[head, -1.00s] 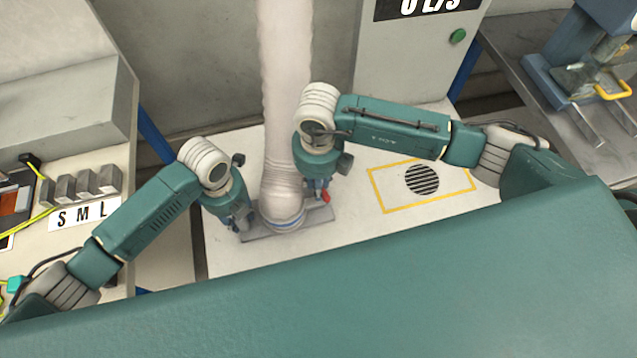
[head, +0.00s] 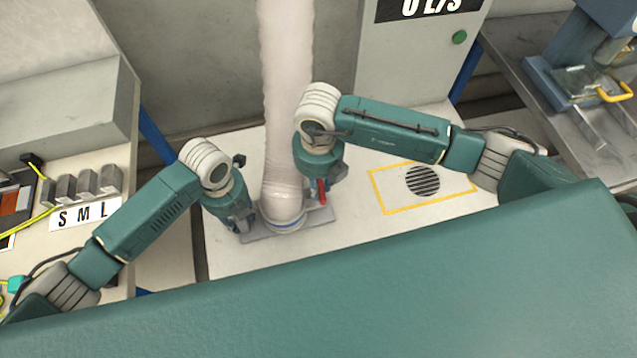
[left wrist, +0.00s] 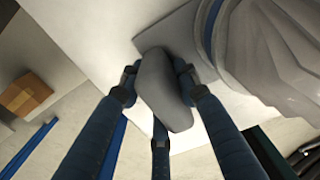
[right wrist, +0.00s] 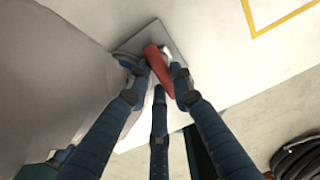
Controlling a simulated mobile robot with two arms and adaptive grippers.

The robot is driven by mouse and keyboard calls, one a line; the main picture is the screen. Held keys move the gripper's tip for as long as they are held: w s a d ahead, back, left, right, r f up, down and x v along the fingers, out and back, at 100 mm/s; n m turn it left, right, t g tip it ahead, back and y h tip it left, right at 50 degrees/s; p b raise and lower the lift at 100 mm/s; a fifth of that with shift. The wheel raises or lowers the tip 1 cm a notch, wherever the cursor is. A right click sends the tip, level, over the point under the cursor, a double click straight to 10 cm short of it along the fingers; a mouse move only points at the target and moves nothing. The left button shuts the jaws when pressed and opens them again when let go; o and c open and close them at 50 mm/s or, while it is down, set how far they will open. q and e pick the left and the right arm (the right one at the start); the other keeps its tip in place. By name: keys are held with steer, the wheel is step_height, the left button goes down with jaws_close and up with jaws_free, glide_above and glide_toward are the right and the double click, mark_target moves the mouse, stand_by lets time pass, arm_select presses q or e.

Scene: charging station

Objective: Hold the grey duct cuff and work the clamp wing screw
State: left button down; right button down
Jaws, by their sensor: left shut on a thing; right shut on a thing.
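A pale ribbed duct (head: 285,80) comes down to a low plate, with a blue ring (head: 284,226) around its lower end. My left gripper (head: 243,226) is left of the duct's foot. In the left wrist view it (left wrist: 158,80) is shut on a rounded grey piece of the duct cuff (left wrist: 165,92), beside the blue ring (left wrist: 206,30). My right gripper (head: 318,193) points down at the duct's right side. The red wing screw (head: 321,191) stands between its fingers. In the right wrist view the gripper (right wrist: 160,68) is shut on the red wing (right wrist: 159,72).
The grey base plate (head: 260,238) lies on a white bench. Right of it is a yellow-framed round grille (head: 422,180) on clear surface. A grey cabinet (head: 410,60) stands behind. Grey blocks above S M L labels (head: 85,215) stand at left.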

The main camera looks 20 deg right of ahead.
steer(key=c, duration=1.5)
jaws_free()
steer(key=shift+r, duration=0.1)
step_height(320, 180, up, 12)
steer(key=shift+f, duration=0.1)
